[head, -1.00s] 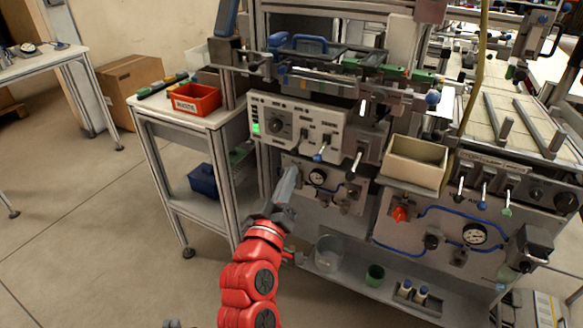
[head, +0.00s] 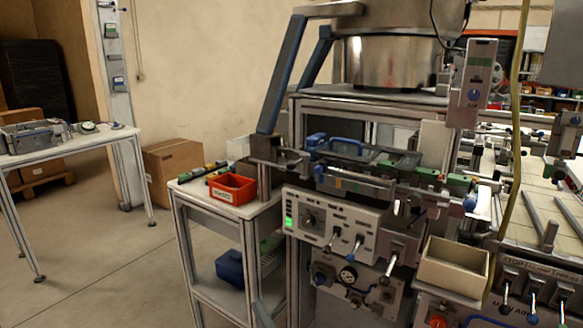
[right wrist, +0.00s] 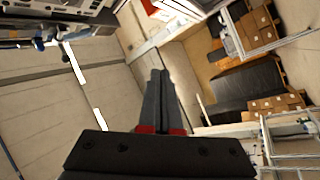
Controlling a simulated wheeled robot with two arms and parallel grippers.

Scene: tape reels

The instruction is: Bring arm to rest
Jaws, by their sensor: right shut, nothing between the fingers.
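My right gripper (head: 262,314) shows only as a grey tip at the bottom edge of the head view, in front of the side cart and the machine's lower panel. The red arm behind it is out of that picture. In the right wrist view its two dark fingers (right wrist: 159,98) lie together, shut and empty, and touch nothing that I can see. My left gripper is not in view.
A control panel (head: 330,218) with levers and a beige bin (head: 453,266) are on the machine at the right. A red bin (head: 232,188) sits on the side cart. A cardboard box (head: 172,160) stands behind it. The floor (head: 110,270) at left is open.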

